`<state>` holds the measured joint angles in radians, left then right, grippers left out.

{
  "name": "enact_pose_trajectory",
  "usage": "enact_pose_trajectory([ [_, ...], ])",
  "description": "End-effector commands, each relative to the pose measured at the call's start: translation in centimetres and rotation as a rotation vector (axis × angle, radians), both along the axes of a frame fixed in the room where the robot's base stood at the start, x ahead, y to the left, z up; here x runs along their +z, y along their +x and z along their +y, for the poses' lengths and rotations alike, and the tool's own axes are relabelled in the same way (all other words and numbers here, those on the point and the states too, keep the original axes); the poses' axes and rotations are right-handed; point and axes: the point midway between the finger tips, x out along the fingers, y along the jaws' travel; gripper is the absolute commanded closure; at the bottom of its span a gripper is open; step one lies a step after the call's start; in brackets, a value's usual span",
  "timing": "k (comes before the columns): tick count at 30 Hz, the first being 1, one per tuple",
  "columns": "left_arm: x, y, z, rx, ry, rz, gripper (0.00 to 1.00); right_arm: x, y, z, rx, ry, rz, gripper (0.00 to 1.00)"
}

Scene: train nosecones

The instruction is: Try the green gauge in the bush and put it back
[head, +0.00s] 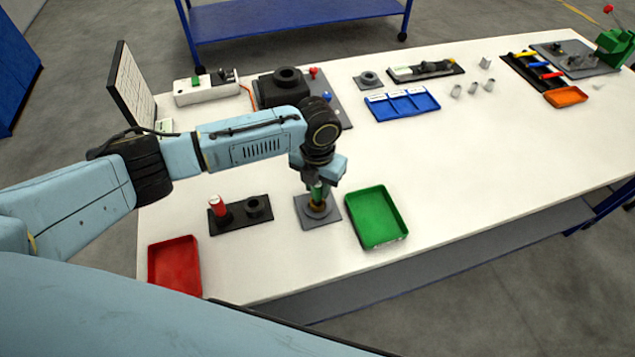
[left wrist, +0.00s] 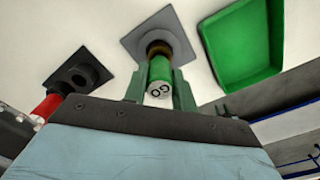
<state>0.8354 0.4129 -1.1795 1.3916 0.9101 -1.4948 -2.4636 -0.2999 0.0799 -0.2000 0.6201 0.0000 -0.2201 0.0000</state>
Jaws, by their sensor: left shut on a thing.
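The green gauge, marked GO on its end, is upright between the fingers of my left gripper (head: 318,186); it shows best in the left wrist view (left wrist: 160,73). Its lower end meets the brass-coloured bush (left wrist: 158,49), which stands on a grey square plate (head: 304,219). How deep the gauge sits in the bush cannot be told. To the left, a dark gauge stand (head: 238,220) holds the red gauge (head: 217,206) upright; its other round socket (head: 257,204) is empty. My right gripper is out of view.
A green tray (head: 376,241) lies just right of the plate, and a red tray (head: 174,268) lies at the front left. A dark fixture (head: 288,80), a blue divided tray (head: 402,117) and small grey parts stand farther back. The right front tabletop is clear.

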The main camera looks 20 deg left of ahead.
Motion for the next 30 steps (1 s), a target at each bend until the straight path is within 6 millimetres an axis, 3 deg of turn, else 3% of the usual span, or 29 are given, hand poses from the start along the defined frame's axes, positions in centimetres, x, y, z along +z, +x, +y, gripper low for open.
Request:
enact_pose_trajectory([
  [30, -0.89, -0.02, -0.02, -0.001, 0.0, 0.0, 0.97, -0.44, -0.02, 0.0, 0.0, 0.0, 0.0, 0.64],
])
